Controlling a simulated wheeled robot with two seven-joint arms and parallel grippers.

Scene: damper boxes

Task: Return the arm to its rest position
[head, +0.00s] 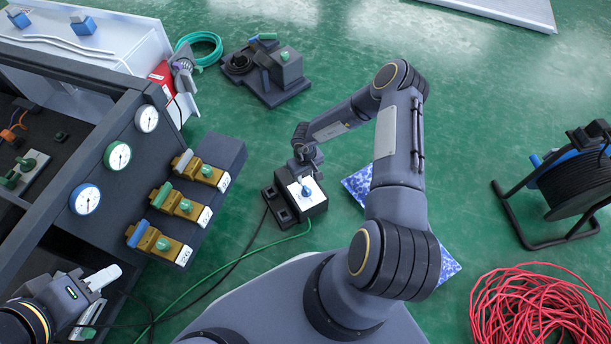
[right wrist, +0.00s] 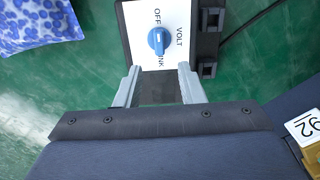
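My right arm reaches from the lower middle of the head view to a small dark box with a white face (head: 312,198) and a blue rotary knob (head: 306,192). My right gripper (head: 304,181) is above this box. In the right wrist view the two grey fingers (right wrist: 160,80) are spread with nothing between them. The blue knob (right wrist: 160,41) lies beyond the fingertips, on a white plate marked OFF and VOLT (right wrist: 137,18). My left gripper (head: 100,280) is at the lower left, near the cabinet; its opening is not clear.
A cabinet with round gauges (head: 117,156) and several brass valves (head: 179,206) stands at left. A dark device with a green knob (head: 283,70) is behind. A cable reel (head: 575,180) and red cable coil (head: 540,308) are at right. Blue patterned material (head: 357,185) lies beside my arm.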

